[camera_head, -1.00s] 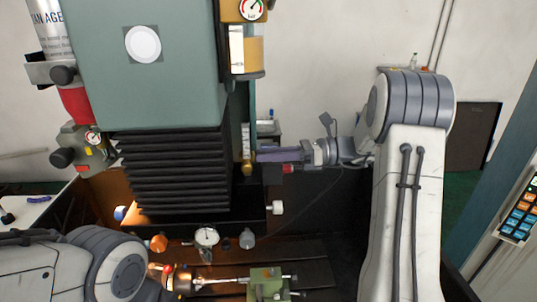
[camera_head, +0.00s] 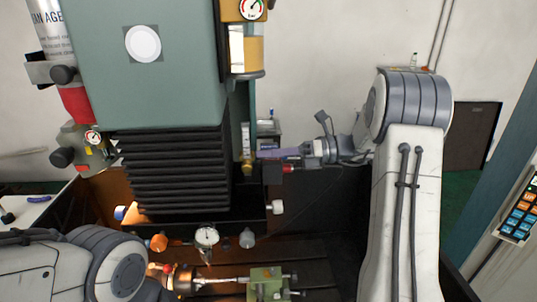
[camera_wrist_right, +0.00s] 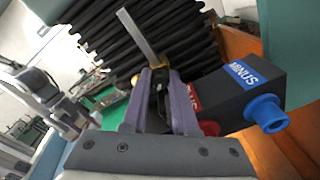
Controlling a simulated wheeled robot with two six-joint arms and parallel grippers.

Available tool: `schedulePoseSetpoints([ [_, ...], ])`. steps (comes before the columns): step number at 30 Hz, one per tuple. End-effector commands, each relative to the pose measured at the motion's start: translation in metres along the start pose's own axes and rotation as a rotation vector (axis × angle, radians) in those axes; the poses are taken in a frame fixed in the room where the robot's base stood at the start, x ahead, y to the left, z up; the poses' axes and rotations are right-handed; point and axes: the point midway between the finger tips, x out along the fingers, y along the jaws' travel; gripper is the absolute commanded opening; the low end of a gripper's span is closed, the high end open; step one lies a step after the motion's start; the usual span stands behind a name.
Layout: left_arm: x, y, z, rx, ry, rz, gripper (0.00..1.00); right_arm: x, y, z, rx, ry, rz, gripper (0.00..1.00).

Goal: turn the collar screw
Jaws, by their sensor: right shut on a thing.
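My right gripper (camera_head: 258,154) reaches in from the right, level with the lower part of the black bellows. Its purple fingers also show in the right wrist view (camera_wrist_right: 163,85), closed on a small dark piece that they mostly hide. I take this piece to be the collar screw. Just beyond the fingertips is a yellow collar (camera_wrist_right: 174,75), beside a flat metal bar (camera_wrist_right: 137,35); the collar also shows in the head view (camera_head: 247,167).
A black box (camera_wrist_right: 235,90) with a blue MINUS knob (camera_wrist_right: 266,113) and a red PLUS one (camera_wrist_right: 209,128) sits close beside the fingers. The bellows (camera_head: 175,170) stand left of the collar. Below are a dial gauge (camera_head: 206,237) and a shaft to a green block (camera_head: 266,283).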

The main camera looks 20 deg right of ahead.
Motion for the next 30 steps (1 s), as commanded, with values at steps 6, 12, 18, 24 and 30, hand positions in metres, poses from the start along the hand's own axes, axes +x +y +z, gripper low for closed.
schedulePoseSetpoints([
  [6, 0.0, 0.0, 0.0, 0.0, 0.0, 0.0, 0.5, -0.0005, -0.0007, 0.0001, -0.001, 0.0, -0.003, 0.0],
  [12, 0.0, 0.0, 0.0, 0.0, 0.0, 0.0, 0.5, -0.0004, -0.0007, 0.0, -0.001, 0.0, -0.003, 0.57],
  [18, 0.0001, 0.0, 0.0, 0.0, 0.0, 0.0, 0.5, -0.0002, -0.001, -0.0005, 0.0, 0.001, -0.003, 0.57],
  [24, 0.0002, 0.0, 0.0, 0.0, 0.0, 0.0, 0.5, -0.0001, -0.0012, -0.001, 0.001, 0.001, -0.003, 0.57],
  [30, 0.0003, 0.0, 0.0, 0.0, 0.0, 0.0, 0.5, 0.0, -0.0014, -0.0016, -0.003, 0.002, -0.003, 0.57],
])
